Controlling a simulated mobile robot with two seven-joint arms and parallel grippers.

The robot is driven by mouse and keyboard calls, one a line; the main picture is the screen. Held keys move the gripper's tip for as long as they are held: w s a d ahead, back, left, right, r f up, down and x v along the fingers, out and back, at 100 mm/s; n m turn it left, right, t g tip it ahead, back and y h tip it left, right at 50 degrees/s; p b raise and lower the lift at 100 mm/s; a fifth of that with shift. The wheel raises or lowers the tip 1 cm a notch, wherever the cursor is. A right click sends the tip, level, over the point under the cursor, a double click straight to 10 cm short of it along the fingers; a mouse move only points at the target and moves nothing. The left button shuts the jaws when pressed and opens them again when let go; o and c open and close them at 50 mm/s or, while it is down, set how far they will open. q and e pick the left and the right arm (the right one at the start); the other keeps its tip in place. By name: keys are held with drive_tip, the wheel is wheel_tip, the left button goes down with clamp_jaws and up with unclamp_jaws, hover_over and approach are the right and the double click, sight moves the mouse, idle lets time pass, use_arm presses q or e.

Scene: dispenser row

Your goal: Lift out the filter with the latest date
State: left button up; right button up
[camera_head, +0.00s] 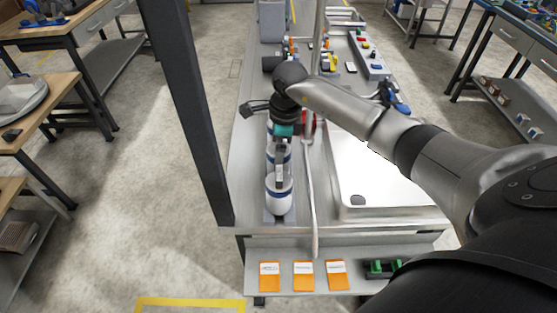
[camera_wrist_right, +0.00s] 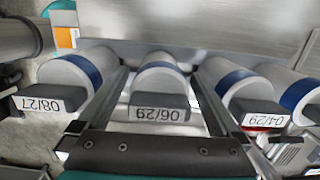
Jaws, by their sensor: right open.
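My right gripper (camera_wrist_right: 157,85) is open, with one finger on each side of the middle filter. Whether the fingers touch it is unclear. In the head view, white-and-blue filters (camera_head: 279,197) stand in a line below my right gripper, which partly hides the row. My left gripper is not in view.
A shallow metal tray (camera_head: 385,180) lies right of the filter row. Orange cards (camera_head: 303,275) and a green-and-black holder (camera_head: 384,268) are on the front shelf. A dark post (camera_head: 188,110) stands at the left. More objects crowd the bench's far end.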

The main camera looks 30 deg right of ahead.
drive_tip(key=shift+c, duration=0.2)
drive_tip(key=shift+r, duration=0.1)
drive_tip(key=c, duration=1.5)
